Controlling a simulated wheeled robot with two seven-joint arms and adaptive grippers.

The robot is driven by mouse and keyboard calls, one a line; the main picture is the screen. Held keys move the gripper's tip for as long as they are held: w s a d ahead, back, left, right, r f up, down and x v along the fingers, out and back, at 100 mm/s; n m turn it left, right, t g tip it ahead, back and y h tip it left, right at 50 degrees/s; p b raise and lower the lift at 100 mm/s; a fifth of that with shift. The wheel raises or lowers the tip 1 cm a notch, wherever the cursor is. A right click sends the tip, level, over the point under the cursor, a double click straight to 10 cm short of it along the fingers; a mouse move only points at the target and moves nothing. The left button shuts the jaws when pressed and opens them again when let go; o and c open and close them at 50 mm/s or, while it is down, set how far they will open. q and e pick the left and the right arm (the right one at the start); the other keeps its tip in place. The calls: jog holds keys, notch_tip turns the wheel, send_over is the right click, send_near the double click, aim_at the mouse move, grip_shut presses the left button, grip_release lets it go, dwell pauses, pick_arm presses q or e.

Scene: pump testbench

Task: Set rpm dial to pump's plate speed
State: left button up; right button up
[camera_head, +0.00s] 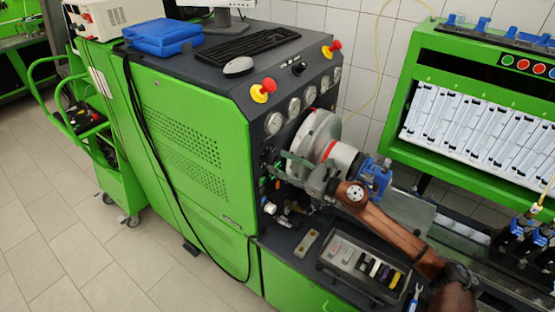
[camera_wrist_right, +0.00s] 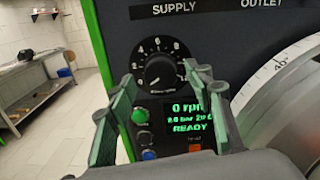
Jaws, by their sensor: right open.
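The rpm dial (camera_wrist_right: 158,72) is a black knob with a white numbered scale, on the dark panel in the right wrist view. Its pointer mark appears to face lower left, near the 0. Below it, the display (camera_wrist_right: 190,117) reads 0 rpm and READY in green. My right gripper (camera_wrist_right: 162,85) is open, its green-padded fingers on either side below the dial, apart from it as far as I can tell. In the head view my right gripper (camera_head: 292,168) is at the bench's front panel and hides the dial. A blue unit (camera_head: 375,178), perhaps the pump, sits behind my arm; no plate is readable.
Green and orange buttons (camera_wrist_right: 140,116) sit close under the dial. A large white graduated disc (camera_head: 318,138) stands right of the panel. Gauges (camera_head: 294,105) and red-yellow knobs (camera_head: 263,91) line the panel top. A grey tray (camera_head: 362,266) lies below my right arm.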

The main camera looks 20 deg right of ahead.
jog(key=shift+x, duration=0.95)
jog(key=c, duration=1.1)
